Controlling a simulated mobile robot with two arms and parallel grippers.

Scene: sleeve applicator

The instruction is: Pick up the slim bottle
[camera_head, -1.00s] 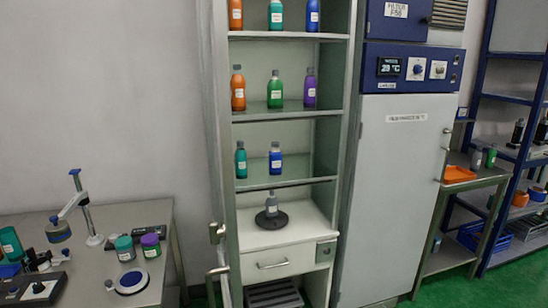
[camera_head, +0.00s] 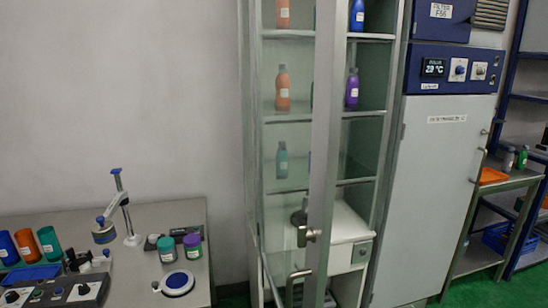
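Several bottles stand on the shelves of a tall cabinet with a glass door. On the top visible shelf are an orange bottle (camera_head: 283,14) and a blue bottle (camera_head: 357,16). Below are an orange bottle (camera_head: 283,92) and a purple bottle (camera_head: 352,90). A teal bottle (camera_head: 282,161) stands lower, with a blue one partly hidden beside it. A small grey bottle (camera_head: 304,204) stands on a dark disc low in the cabinet, mostly behind the door frame. I cannot tell which is the slim bottle. Neither gripper is in view.
A bench (camera_head: 70,222) with jars and a lamp-like stand is at left. A grey oven (camera_head: 430,200) stands right of the cabinet.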

